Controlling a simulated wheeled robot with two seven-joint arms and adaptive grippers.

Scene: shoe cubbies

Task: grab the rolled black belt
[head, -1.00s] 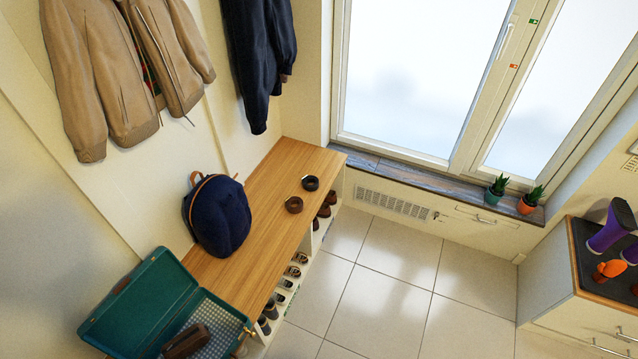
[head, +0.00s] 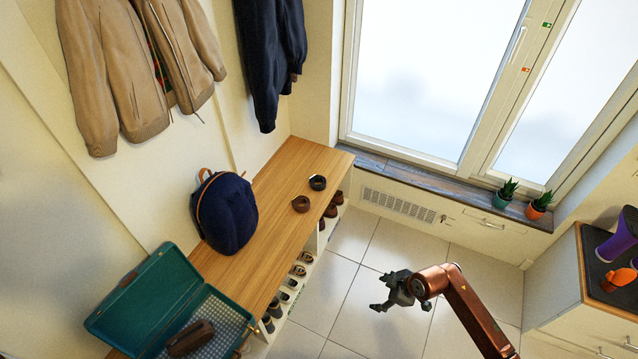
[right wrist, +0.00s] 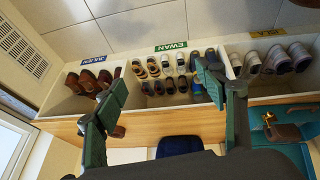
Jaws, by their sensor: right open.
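The rolled black belt (head: 318,183) lies on the wooden bench top, toward the window end. A rolled brown belt (head: 301,203) lies close beside it, nearer the camera. My right gripper (head: 386,294) is open and empty, over the floor to the right of the bench and apart from both belts. In the right wrist view its two spread fingers (right wrist: 163,80) show in front of the shoe cubbies. I cannot make out the black belt in that view. My left gripper is not in view.
A navy backpack (head: 228,214) and an open green suitcase (head: 140,290) are on the bench. Shoes fill the cubbies below (right wrist: 187,42). Potted plants stand on the window sill (head: 420,184). A cabinet with a dark top (head: 598,262) stands at right. The tiled floor between is clear.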

